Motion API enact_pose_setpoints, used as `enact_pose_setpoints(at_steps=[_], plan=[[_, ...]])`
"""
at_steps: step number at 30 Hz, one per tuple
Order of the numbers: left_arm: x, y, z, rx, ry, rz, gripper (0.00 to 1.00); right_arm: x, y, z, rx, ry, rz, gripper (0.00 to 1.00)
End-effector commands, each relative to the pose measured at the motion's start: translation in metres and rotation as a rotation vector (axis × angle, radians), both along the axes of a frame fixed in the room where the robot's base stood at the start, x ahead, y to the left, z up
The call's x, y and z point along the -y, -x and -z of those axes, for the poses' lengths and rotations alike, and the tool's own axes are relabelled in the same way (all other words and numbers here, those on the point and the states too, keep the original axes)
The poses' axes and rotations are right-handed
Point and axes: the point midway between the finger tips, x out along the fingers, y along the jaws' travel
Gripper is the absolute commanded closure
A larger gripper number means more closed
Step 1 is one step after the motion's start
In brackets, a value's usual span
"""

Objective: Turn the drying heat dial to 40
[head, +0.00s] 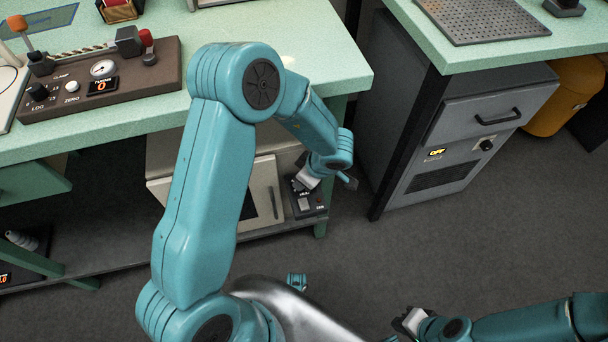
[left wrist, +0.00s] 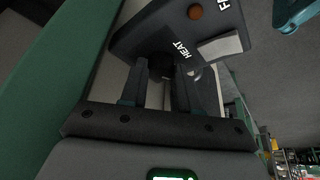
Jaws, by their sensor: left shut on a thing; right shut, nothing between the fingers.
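A small dark control box (head: 308,206) with a pale switch stands beside the white drying cabinet (head: 268,190) under the green bench. In the left wrist view the box's dark face (left wrist: 150,38) carries the word HEAT, an orange-brown round spot and a pale rectangle. My left gripper (head: 299,186) reaches down to this box. Its two fingers (left wrist: 160,74) are shut on the dark heat dial (left wrist: 160,66), which is mostly hidden between them. I cannot read the dial's setting. My right gripper (head: 410,321) is shut and empty, low over the floor, far from the dial.
A brown panel (head: 160,84) with a gauge, knobs and a lit 0 sits on the bench above. A grey cabinet (head: 470,125) with an OFF display stands right. My left arm hides part of the bench and white cabinet. The floor between is clear.

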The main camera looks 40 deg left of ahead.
Motion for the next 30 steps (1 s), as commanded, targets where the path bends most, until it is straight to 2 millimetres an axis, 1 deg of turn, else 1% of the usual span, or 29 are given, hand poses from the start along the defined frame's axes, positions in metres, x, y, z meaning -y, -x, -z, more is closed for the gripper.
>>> enact_pose_setpoints(at_steps=[1, 3, 6, 12, 21, 30], plan=[[0.0, 0.002, -0.005, -0.005, 0.002, 0.028, 1.0, 0.0, 0.0, -0.011, 0.0, 0.0, 0.0, 1.0], [0.0, 0.002, -0.006, -0.006, 0.002, 0.074, 1.0, 0.0, 0.0, -0.02, 0.0, 0.0, 0.0, 1.0], [0.0, 0.003, -0.006, -0.006, 0.002, 0.15, 1.0, 0.0, 0.0, -0.032, 0.0, 0.0, 0.0, 1.0], [0.0, 0.004, -0.004, -0.005, 0.003, 0.31, 1.0, 0.0, 0.0, -0.049, 0.0, 0.0, 0.0, 1.0], [-0.001, 0.004, -0.001, -0.003, 0.003, 0.5, 1.0, 0.0, 0.0, -0.061, 0.0, 0.0, 0.0, 1.0], [-0.001, 0.004, 0.0, -0.002, 0.002, 0.593, 1.0, 0.0, 0.0, -0.065, 0.0, 0.0, 0.0, 1.0]])
